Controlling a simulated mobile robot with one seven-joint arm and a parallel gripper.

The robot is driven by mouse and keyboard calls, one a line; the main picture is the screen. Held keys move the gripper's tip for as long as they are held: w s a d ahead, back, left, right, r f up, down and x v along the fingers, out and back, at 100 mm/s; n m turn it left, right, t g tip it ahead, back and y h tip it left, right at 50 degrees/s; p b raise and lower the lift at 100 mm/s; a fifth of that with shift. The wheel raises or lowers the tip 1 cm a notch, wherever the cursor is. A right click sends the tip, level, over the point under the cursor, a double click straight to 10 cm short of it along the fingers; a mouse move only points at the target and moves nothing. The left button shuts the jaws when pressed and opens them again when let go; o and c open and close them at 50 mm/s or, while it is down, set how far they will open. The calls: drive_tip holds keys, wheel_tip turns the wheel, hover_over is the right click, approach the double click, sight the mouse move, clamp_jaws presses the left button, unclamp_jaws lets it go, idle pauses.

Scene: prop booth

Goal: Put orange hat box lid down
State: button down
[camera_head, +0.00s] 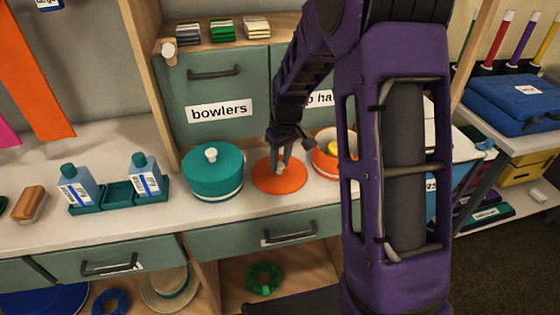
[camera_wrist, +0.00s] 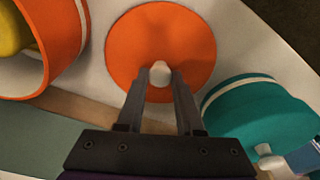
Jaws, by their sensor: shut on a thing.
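The orange hat box lid (camera_head: 279,178) is a flat disc with a pale knob, at counter level between the teal hat box and the orange hat box. It also shows in the wrist view (camera_wrist: 180,38). My gripper (camera_head: 281,168) is above the lid, with its fingers shut on the knob; the wrist view also shows my gripper (camera_wrist: 159,82) around the knob. I cannot tell whether the lid touches the counter. The open orange hat box (camera_head: 327,164) stands to the right, with something yellow inside, partly hidden by my arm.
The closed teal hat box (camera_head: 214,176) stands just left of the lid. Blue bottles (camera_head: 146,178) in a teal tray and a brush (camera_head: 28,204) are farther left on the counter (camera_head: 120,228). Green cabinet doors (camera_head: 222,85) rise behind. The counter's front strip is clear.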

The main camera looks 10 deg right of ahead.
sight(284, 176)
drive_tip(key=shift+f, duration=0.2)
drive_tip(key=c, duration=0.6)
unclamp_jaws()
drive_tip(key=shift+r, duration=0.1)
drive_tip(key=shift+o, duration=0.2)
drive_tip(key=shift+r, duration=0.1)
wheel_tip(284, 176, up, 12)
drive_tip(key=s+p, duration=0.1)
drive_tip(key=p, duration=0.1)
drive_tip(key=shift+s+d, duration=0.35)
drive_tip(key=shift+w, duration=0.1)
